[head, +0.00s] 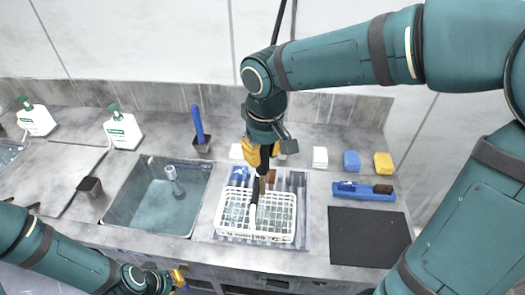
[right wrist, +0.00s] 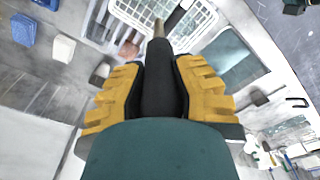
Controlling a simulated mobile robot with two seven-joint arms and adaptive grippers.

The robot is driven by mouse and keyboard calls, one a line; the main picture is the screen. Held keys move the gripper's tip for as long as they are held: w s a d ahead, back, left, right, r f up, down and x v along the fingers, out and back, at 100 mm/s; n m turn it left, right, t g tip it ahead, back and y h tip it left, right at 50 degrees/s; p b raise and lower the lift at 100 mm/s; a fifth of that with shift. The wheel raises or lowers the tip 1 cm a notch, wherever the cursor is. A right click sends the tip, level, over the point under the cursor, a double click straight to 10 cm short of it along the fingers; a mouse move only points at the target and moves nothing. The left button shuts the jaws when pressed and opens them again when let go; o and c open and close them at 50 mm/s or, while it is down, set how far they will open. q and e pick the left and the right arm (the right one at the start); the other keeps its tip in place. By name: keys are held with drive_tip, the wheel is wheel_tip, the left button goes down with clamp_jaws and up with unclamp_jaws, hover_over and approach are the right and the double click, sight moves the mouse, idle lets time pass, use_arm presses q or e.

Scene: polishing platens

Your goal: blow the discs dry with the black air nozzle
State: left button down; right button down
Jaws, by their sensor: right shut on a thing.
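My right gripper (head: 262,157) is shut on the black air nozzle (head: 264,168), which points down over the white basket (head: 271,239). In the right wrist view, the yellow fingers of my right gripper (right wrist: 160,78) clamp the nozzle's black body (right wrist: 160,92) from both sides. Its thin tip reaches toward the basket (right wrist: 121,10). The basket has a grid wall and a black-and-white handle across it. Pale greenish shapes show inside, but I cannot make out single discs. My left gripper (head: 179,278) is low at the front edge, apart from the basket; its jaws are mostly hidden.
A sink (head: 150,210) with a grey tool inside lies left of the basket. A blue brush (head: 364,191), a dark mat (head: 369,239) and white, blue and yellow blocks are on the right. Two white bottles (head: 123,131) stand at the back left. A blue-handled tool (head: 199,122) stands behind the sink.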

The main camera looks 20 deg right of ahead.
idle(0.5)
drive_tip(key=w+a, duration=0.3)
drive_tip(key=a, duration=0.2)
drive_tip(key=shift+w+a, duration=0.2)
drive_tip(key=shift+a, duration=0.05)
idle(0.3)
idle(1.1)
wheel_tip(320, 180, up, 5)
drive_tip(key=p, duration=0.4)
idle(0.4)
drive_tip(key=shift+r, duration=0.1)
idle(1.4)
